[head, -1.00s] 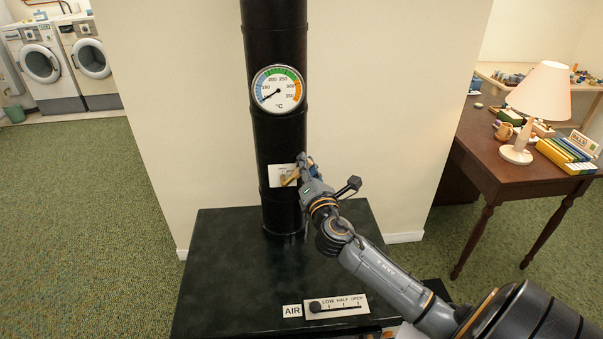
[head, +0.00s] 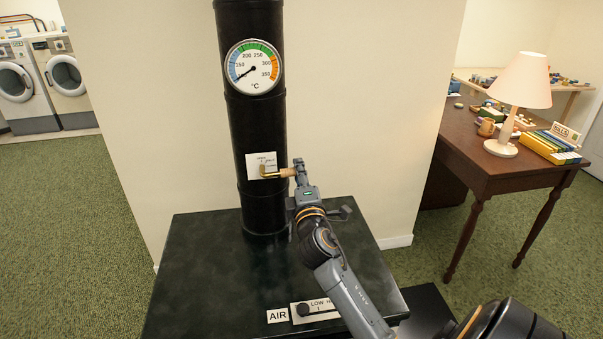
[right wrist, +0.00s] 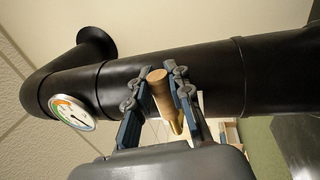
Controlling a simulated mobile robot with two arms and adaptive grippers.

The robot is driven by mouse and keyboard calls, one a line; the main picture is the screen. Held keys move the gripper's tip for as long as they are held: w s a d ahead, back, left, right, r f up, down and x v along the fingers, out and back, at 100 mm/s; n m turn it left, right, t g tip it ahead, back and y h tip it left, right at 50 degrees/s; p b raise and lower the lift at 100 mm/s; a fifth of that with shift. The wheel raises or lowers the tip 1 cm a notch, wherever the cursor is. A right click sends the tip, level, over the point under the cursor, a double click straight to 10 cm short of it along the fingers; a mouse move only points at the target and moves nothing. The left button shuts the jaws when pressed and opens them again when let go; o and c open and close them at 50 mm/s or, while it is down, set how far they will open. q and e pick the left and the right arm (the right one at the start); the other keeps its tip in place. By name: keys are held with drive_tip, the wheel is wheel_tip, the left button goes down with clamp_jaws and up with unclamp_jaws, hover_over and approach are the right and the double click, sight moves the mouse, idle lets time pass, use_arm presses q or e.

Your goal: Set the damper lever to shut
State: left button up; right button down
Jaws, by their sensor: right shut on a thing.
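The damper lever (head: 283,173) is a brass arm with a wooden handle. It sits on a white label plate (head: 257,160) on the black stove pipe (head: 239,130). The lever points right, roughly level. The plate's words are too small to read surely. My right gripper (head: 298,168) is shut on the handle at the lever's outer end. In the right wrist view the wooden handle (right wrist: 161,92) lies between the two fingers of my right gripper (right wrist: 159,76). My left gripper is not in view.
A dial thermometer (head: 254,67) is on the pipe above the plate. The dark stove top (head: 200,270) lies below, with an AIR slider (head: 304,311) at its front edge. A wooden desk (head: 500,175) with a lamp (head: 515,105) stands at right. Green carpet is open at left.

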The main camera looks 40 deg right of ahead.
drive_tip(key=shift+a+f+m, duration=0.1)
drive_tip(key=shift+f+m, duration=0.05)
drive_tip(key=shift+m, duration=0.25)
drive_tip(key=c, duration=1.2)
unclamp_jaws()
drive_tip(key=shift+a, duration=0.1)
drive_tip(key=v, duration=1.2)
drive_tip(key=shift+a, duration=0.1)
